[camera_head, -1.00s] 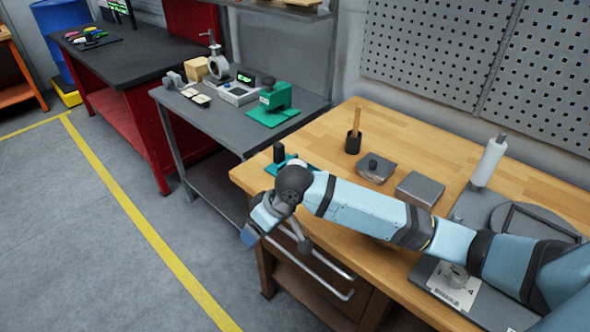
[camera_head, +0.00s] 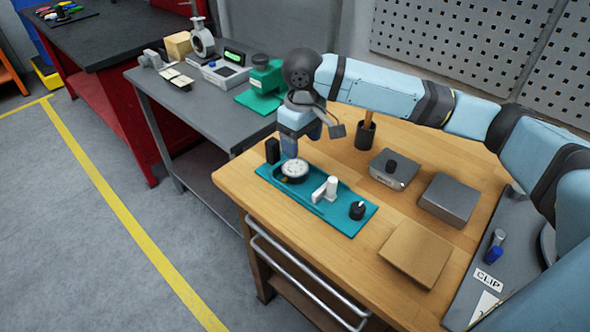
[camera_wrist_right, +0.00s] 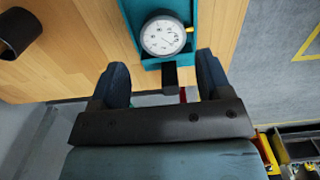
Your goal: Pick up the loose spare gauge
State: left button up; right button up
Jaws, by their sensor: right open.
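The round gauge (camera_head: 295,170) has a white dial and dark rim. It sits at the left end of a teal tray (camera_head: 343,222) on the wooden bench. My right gripper (camera_head: 290,153) points down above and just behind the gauge in the head view, and does not hold it. In the right wrist view, the gauge (camera_wrist_right: 163,37) lies ahead of the open, empty fingers (camera_wrist_right: 161,75), roughly centred between them. A small yellow part shows at the gauge's side there. My left gripper is not in view.
A black block (camera_head: 272,150) stands by the tray's left end. White parts (camera_head: 326,190) and a black knob (camera_head: 357,210) are on the tray. A dark cup (camera_head: 366,136), grey boxes (camera_head: 449,199) and a tan board (camera_head: 415,253) stand nearby.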

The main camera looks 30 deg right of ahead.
aim_at(298, 169)
notch_tip(298, 169, down, 5)
jog(key=shift+r, duration=0.1)
jog(key=f, duration=0.1)
jog(key=f+b, duration=0.1)
jog(key=f, duration=0.3)
jog(key=shift+w+a+f, duration=0.1)
jog(key=shift+w+a, duration=0.1)
jog(key=shift+w, duration=0.2)
jog(key=c, duration=0.6)
